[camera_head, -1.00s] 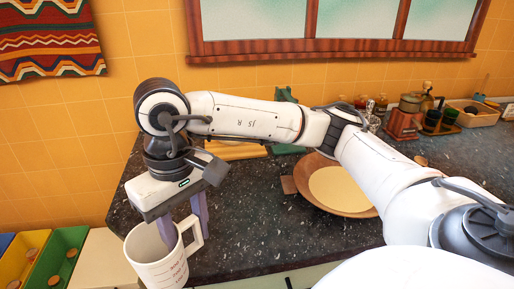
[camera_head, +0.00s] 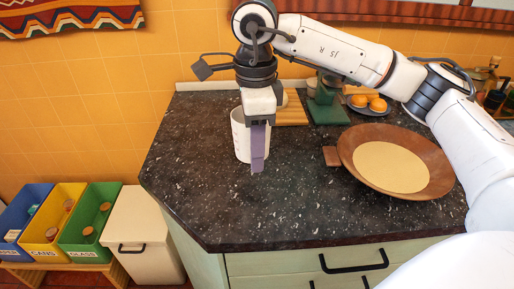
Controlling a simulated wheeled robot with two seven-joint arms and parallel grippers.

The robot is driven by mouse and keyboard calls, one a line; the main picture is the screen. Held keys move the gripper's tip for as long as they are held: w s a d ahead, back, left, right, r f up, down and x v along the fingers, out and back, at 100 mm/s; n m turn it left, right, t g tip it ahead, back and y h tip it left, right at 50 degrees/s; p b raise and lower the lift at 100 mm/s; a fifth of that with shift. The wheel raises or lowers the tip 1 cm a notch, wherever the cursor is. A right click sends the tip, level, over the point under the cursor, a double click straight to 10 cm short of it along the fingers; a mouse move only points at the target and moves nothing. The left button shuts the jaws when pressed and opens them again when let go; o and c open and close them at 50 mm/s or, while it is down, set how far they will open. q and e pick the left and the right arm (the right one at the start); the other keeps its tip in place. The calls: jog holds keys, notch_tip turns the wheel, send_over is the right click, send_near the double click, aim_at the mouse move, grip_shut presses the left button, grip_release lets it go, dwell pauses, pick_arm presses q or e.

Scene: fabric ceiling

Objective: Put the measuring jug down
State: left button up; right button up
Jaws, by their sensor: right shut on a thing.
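The white measuring jug (camera_head: 239,140) is upright over the left part of the dark speckled counter (camera_head: 215,205). My right gripper (camera_head: 257,168) comes down from above and is shut on the jug; its purple finger covers the jug's right side. The jug's handle and markings are hidden. I cannot tell whether the jug's base touches the counter. My left gripper is out of view.
A brown round pan (camera_head: 434,178) with a pale inside lies to the right. Behind are a wooden board (camera_head: 291,112), a green scale-like object (camera_head: 326,106) and oranges (camera_head: 377,104). The counter's front left is clear. Sorting bins (camera_head: 92,222) stand lower left.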

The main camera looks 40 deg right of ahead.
jog(key=m, duration=0.1)
jog(key=d+m, duration=0.1)
jog(key=shift+w+m, duration=0.3)
jog(key=shift+m, duration=0.1)
notch_tip(320, 180, down, 4)
jog(key=b, duration=0.3)
jog(key=shift+f, duration=0.25)
jog(key=shift+f+b, duration=0.25)
jog(key=shift+b, duration=0.15)
jog(key=shift+a+f+b, duration=0.1)
jog(key=shift+f+b, duration=0.35)
jog(key=shift+f, duration=0.3)
jog(key=shift+f+b, duration=0.45)
